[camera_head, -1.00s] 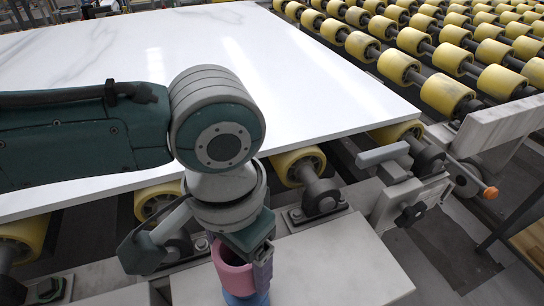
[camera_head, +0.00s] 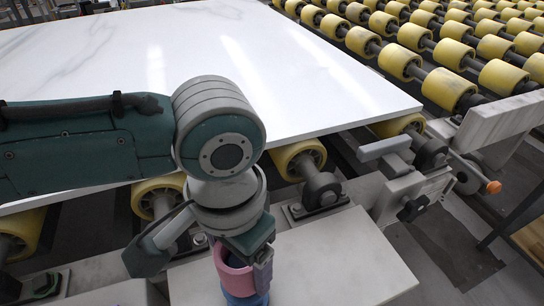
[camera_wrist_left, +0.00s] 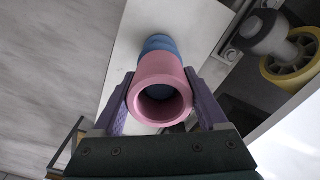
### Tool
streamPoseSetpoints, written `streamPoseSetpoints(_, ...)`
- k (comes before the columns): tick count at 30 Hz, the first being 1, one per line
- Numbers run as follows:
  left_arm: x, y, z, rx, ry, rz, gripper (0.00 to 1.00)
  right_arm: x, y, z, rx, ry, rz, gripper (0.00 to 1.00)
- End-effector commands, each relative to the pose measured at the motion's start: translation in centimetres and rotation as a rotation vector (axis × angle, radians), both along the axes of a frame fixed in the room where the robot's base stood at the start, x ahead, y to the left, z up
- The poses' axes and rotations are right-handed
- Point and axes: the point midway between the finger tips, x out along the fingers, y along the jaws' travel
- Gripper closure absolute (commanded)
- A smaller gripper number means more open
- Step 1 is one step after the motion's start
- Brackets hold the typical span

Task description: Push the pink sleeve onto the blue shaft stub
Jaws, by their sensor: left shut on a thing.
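The pink sleeve (camera_head: 233,280) is a short, thick-walled tube at the bottom of the head view, its open end facing up. The blue shaft stub (camera_head: 243,299) shows just below it. In the left wrist view the sleeve (camera_wrist_left: 160,72) lines up with the stub (camera_wrist_left: 160,43), which comes out of its far end. Dark blue inside the bore suggests the sleeve is around the stub's end; how deep I cannot tell. My left gripper (camera_wrist_left: 160,100) is shut on the sleeve, one purple finger on each side. In the head view one finger (camera_head: 263,273) shows. My right gripper is out of view.
A large white stone slab (camera_head: 290,80) lies on yellow rollers (camera_head: 450,92) behind my left arm. A pale flat plate (camera_head: 320,262) lies right of the sleeve. A bracket with an orange-tipped rod (camera_head: 492,187) stands farther right.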

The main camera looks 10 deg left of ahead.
Motion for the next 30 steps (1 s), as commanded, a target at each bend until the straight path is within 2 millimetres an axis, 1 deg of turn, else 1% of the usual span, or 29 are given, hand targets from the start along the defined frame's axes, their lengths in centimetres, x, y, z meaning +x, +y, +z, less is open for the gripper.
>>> streamPoseSetpoints(21, 0.0, 0.0, -1.9, 0.0, -0.001, 0.0, 0.85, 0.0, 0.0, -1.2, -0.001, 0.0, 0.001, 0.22)
streamPoseSetpoints(22, 0.0, 0.0, -1.8, 0.0, -0.001, 0.0, 0.23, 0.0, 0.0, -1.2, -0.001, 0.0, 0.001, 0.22)
streamPoseSetpoints(28, 0.0, 0.0, -1.8, 0.0, -0.001, 0.0, 0.01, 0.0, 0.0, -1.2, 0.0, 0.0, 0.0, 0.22)
streamPoseSetpoints(30, 0.0, 0.0, -1.8, 0.0, 0.0, 0.0, 0.0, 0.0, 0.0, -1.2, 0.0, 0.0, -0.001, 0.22)
